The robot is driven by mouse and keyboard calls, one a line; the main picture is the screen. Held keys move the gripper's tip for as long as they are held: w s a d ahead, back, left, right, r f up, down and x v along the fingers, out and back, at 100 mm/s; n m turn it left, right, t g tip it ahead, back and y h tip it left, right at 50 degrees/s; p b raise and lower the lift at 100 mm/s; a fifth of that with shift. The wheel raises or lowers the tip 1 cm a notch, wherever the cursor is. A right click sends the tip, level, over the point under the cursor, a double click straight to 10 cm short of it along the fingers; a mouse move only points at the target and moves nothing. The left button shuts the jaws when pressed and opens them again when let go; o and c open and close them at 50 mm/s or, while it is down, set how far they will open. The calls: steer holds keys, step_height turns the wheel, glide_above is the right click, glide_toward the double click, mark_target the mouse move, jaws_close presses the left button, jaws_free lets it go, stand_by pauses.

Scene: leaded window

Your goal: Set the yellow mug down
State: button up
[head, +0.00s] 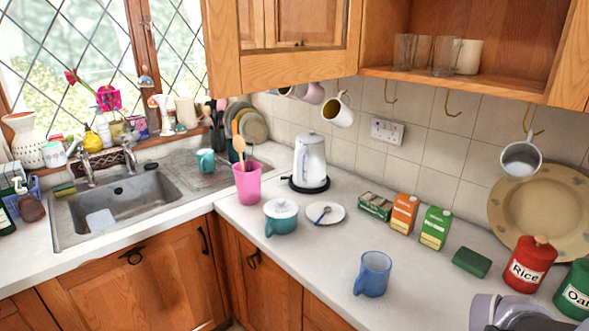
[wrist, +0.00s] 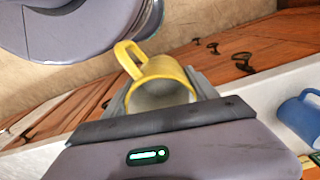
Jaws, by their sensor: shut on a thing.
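The yellow mug (wrist: 160,72) is between the fingers of my gripper (wrist: 162,92) in the wrist view. Its handle stands out at the upper left, and its pale inside faces the camera. My gripper is shut on it. In the wrist view the mug appears against the wooden cupboard fronts, to the left of the white worktop (wrist: 258,102); its height over the worktop cannot be told. I do not see the yellow mug in the head view, where only a grey part of my arm shows at the bottom right.
A blue mug (head: 373,275) stands on the worktop (head: 310,262) with clear room around it; it also shows in the wrist view (wrist: 302,117). A green block (head: 471,262) and red rice tin (head: 529,264) stand to its right.

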steer(key=w+a+f+n, duration=0.3)
steer(key=w+a+n, duration=0.2)
steer(key=w, duration=0.4)
steer(key=w+a+f+n, duration=0.4)
steer(key=w+a+n, duration=0.2)
steer(key=w, duration=0.3)
steer(key=shift+w+f, duration=0.25)
steer(key=shift+w, duration=0.15)
steer(key=shift+d, duration=0.1)
